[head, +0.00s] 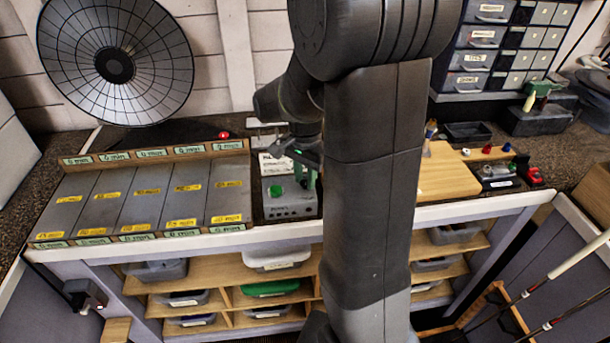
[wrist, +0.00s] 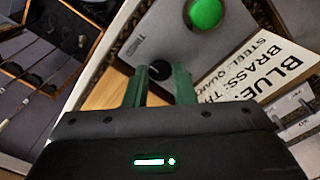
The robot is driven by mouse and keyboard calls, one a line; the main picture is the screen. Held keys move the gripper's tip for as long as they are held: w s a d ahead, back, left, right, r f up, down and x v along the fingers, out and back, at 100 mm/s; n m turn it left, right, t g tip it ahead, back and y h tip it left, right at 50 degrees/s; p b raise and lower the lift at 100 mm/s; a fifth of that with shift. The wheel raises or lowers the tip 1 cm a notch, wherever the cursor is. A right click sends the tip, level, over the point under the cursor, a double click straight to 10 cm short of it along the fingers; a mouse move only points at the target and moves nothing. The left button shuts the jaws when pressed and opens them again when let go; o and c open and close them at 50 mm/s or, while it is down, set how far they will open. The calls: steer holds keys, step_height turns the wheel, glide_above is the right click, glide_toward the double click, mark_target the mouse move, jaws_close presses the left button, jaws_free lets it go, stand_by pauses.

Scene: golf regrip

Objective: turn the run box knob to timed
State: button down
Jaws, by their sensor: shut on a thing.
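The run box (head: 290,208) is a grey box on the bench, with a round green button (head: 276,190) on its top. In the wrist view the box face (wrist: 165,30) shows the green button (wrist: 207,13) and printed lettering that seems to read "TIMED". The dark round knob (wrist: 159,70) sits between the green fingers of my gripper (wrist: 160,80), which is shut on it. In the head view my gripper (head: 306,178) is over the right side of the box, and the knob is hidden. I cannot tell which way the knob points.
A sorting tray (head: 145,197) with yellow and green labels lies left of the box. A printed sign (wrist: 270,75) stands close beside the box. A wooden board (head: 447,172) and small drawers (head: 490,45) are to the right. Shelves with bins are below the bench edge.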

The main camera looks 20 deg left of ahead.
mark_target(305, 182)
steer(key=shift+w+r, duration=0.1)
steer(key=shift+r, duration=0.05)
steer(key=c, duration=1.2)
jaws_free()
steer(key=shift+c, duration=0.2)
step_height(305, 182, up, 14)
steer(key=shift+b, duration=0.3)
steer(key=shift+f, duration=0.25)
step_height(305, 182, down, 14)
steer(key=shift+r+p, duration=0.1)
steer(key=shift+p, duration=0.2)
steer(key=shift+r, duration=0.15)
